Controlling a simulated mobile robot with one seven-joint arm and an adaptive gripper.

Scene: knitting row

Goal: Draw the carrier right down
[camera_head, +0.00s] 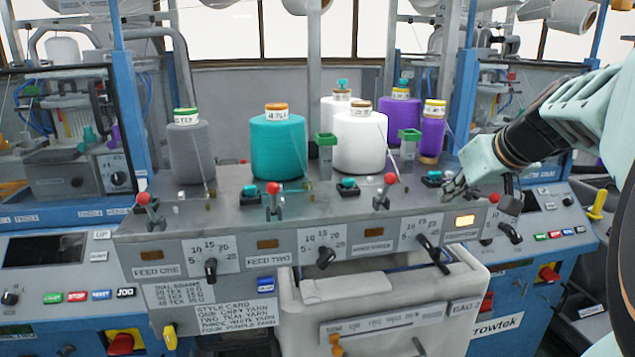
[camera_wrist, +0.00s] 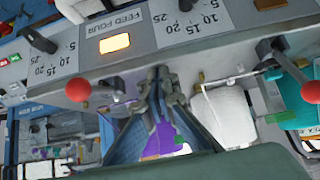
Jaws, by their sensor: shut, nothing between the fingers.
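No part in view is marked as the carrier, and I cannot tell which one it is. My gripper (camera_head: 455,187) is shut and empty above the grey machine top, near its right end. It also shows in the wrist view (camera_wrist: 160,78), fingertips together, between two red-balled levers. The feed-four lever (camera_head: 494,197) is just right of my gripper; its red ball shows left in the wrist view (camera_wrist: 78,88). The feed-three lever (camera_head: 390,180) stands further left, and its ball shows at the right in the wrist view (camera_wrist: 305,88). The feed-four lamp (camera_head: 465,221) is lit amber.
Grey (camera_head: 190,152), teal (camera_head: 277,148), white (camera_head: 360,142) and purple (camera_head: 432,138) yarn cones stand behind the levers. Dial knobs, including one beside feed three (camera_head: 432,255), line the front panel. A pale bin (camera_head: 375,290) juts out below. Blue posts (camera_head: 464,80) stand at both sides.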

